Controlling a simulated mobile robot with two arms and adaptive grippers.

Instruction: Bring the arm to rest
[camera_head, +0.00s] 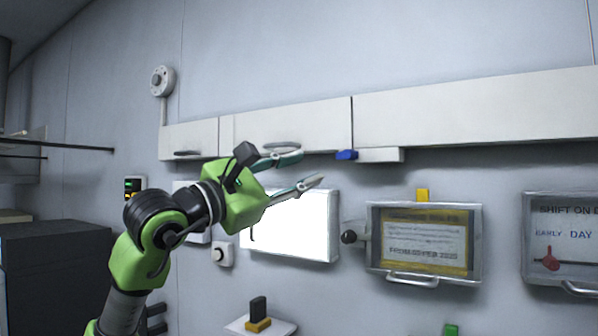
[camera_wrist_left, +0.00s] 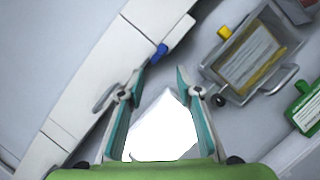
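My left arm (camera_head: 160,225), green and black, comes up from the lower left in the head view. Its left gripper (camera_head: 312,168) is raised in front of the wall, pointing right, with its two fingers spread apart. In the left wrist view the left gripper (camera_wrist_left: 160,80) also shows open, with nothing between the fingertips. A bright white panel (camera_head: 290,225) on the wall lies behind and below the fingers; it also shows between the fingers in the left wrist view (camera_wrist_left: 163,130). My right gripper is in neither view.
White wall cabinets (camera_head: 440,112) run above and behind the gripper, with a blue item (camera_head: 346,155) at their lower edge. A framed notice (camera_head: 424,241) and a shift board (camera_head: 562,245) hang at right. A small shelf (camera_head: 278,328) holds a black and yellow item below. A dark cabinet (camera_head: 55,275) stands left.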

